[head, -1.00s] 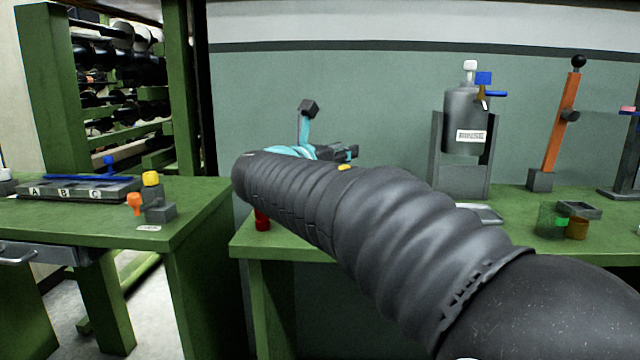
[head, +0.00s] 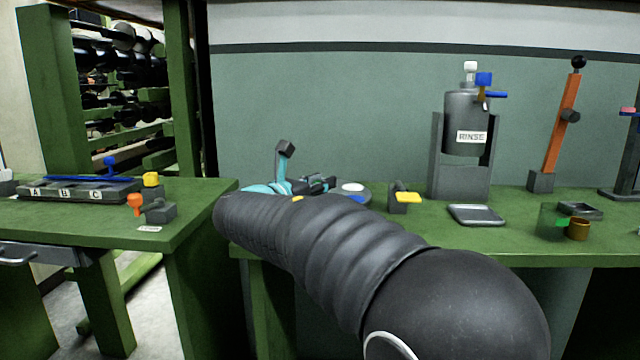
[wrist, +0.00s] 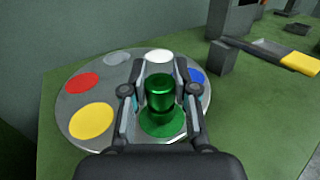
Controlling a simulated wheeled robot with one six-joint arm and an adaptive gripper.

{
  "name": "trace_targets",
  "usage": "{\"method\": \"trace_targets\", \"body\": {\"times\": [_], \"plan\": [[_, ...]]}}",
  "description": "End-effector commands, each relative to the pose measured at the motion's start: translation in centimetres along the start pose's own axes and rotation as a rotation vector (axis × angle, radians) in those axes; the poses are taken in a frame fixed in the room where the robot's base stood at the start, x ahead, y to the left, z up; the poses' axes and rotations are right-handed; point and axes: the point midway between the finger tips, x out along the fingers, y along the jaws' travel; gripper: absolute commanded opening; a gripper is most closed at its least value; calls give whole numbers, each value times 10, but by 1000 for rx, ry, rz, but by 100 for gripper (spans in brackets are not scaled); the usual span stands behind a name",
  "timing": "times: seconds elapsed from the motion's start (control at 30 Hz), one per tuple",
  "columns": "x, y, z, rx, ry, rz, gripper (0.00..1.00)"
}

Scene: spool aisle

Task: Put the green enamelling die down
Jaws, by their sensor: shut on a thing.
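The green enamelling die (wrist: 160,92) is upright between the two fingers of my gripper (wrist: 160,86), which is shut on it in the wrist view. It is over the near right part of a round grey plate (wrist: 121,78) with coloured spots. A wider green disc shows under the die; I cannot tell whether it is the die's foot or a green spot, nor whether the die touches the plate. In the head view my gripper (head: 321,184) is beside the plate (head: 368,187), and my arm hides the die.
On the plate are yellow (wrist: 91,120), red (wrist: 82,83), white (wrist: 158,55) and blue (wrist: 196,75) spots. A grey block with a yellow-ended lever (head: 408,197) stands to its right, then the rinse tank (head: 466,125) and a shallow tray (head: 477,215). Green bench surface lies between.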

Motion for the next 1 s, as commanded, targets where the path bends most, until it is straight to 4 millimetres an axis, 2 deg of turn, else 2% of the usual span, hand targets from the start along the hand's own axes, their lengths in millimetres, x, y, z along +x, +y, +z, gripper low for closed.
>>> {"method": "trace_targets", "body": {"times": [0.13,0.17,0.2,0.27,0.63,0.77,1.0], "plan": [[0,0,-3,0,0,0,0],[0,0,-3,0,0,0,31],[0,0,-3,0,0,0,41],[0,0,-3,0,0,0,53],[0,0,2,1,0,0,53],[-15,1,0,1,1,3,53],[-63,1,0,1,0,5,53]]}}
